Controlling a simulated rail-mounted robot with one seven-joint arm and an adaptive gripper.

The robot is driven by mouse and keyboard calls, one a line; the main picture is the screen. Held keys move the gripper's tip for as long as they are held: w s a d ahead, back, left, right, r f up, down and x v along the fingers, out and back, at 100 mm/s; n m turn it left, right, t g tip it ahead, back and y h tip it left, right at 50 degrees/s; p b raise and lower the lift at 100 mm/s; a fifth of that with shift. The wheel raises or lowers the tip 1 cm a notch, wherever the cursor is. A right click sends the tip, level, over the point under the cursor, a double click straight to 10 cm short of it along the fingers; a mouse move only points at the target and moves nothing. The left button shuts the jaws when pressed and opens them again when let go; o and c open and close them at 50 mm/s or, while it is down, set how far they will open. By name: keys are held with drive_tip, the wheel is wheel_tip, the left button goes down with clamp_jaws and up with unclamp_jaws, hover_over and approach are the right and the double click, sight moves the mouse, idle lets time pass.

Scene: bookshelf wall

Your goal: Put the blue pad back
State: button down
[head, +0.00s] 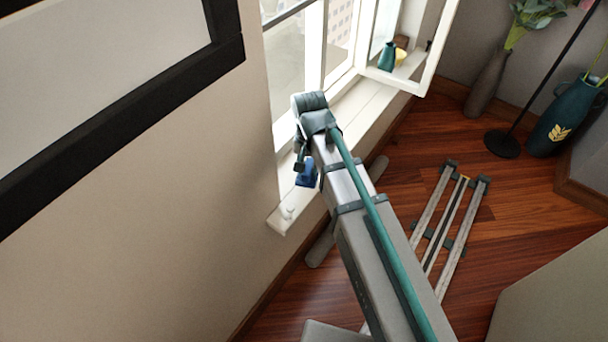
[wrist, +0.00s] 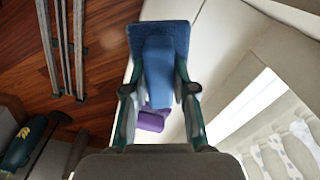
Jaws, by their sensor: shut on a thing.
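The blue pad (wrist: 160,32) is between the two fingers of my gripper (wrist: 160,90) in the wrist view. It has a wide dark blue face and a narrower, lighter blue grip block. My gripper is shut on that block. My arm hides part of that area.
A purple thing (wrist: 152,119) shows behind the fingers, partly hidden. A metal rail frame (head: 452,232) lies on the wooden floor. A framed board (head: 150,105) hangs left.

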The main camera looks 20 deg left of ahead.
sight(304, 174)
drive_tip(key=shift+w+a+f, duration=0.35)
drive_tip(key=shift+a+f, duration=0.15)
drive_tip(key=shift+f, duration=0.25)
drive_tip(key=shift+w+a+f, duration=0.1)
drive_tip(key=shift+a+f, duration=0.1)
drive_tip(key=shift+f, duration=1.6)
drive_tip(key=shift+f, duration=0.1)
drive_tip(key=c, duration=0.9)
unclamp_jaws()
drive_tip(key=shift+c, duration=0.2)
wheel_tip(304, 174, up, 12)
drive_tip(key=shift+r, duration=0.1)
